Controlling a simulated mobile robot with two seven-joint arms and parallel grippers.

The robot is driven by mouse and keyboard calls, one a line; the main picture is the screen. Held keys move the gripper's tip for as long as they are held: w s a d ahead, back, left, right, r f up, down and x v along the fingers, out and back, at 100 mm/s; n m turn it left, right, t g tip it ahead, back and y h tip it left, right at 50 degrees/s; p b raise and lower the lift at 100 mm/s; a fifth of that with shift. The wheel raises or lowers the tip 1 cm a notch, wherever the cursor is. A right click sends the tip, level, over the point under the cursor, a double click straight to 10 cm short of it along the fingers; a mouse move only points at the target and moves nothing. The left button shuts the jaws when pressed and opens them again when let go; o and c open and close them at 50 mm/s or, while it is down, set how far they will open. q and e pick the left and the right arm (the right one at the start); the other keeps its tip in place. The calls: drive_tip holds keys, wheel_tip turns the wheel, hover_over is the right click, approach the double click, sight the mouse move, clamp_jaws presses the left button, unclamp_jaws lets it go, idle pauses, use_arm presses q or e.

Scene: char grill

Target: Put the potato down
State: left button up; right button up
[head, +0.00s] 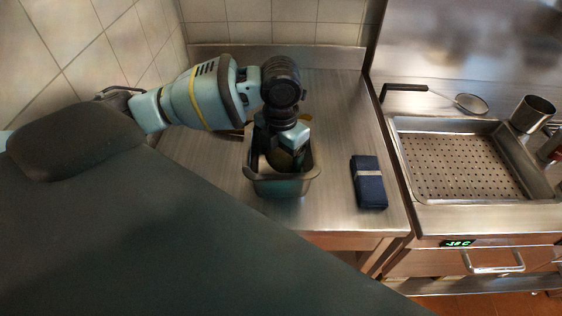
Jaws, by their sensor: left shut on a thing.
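My left gripper (279,156) reaches down into a deep metal pan (283,187) on the steel counter. It is shut on the potato (285,159), a dark brownish shape that shows only in part between the fingers. The fingers and wrist hide most of the potato and much of the pan's inside. I cannot tell whether the potato touches the pan's floor. My right gripper is not in view.
A folded dark blue cloth (368,183) with a pale band lies right of the pan. Further right are a perforated steel tray (455,165), a black-handled strainer (471,103) and a metal cup (533,113). The counter (335,110) behind the cloth is clear. A tiled wall stands at the left.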

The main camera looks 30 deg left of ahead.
sight(281, 165)
use_arm(q)
drive_tip(key=shift+f, duration=1.35)
drive_tip(key=shift+f, duration=0.2)
drive_tip(key=o, duration=1)
drive_tip(key=shift+o, duration=0.2)
wheel_tip(281, 165, up, 12)
drive_tip(key=shift+r, duration=0.2)
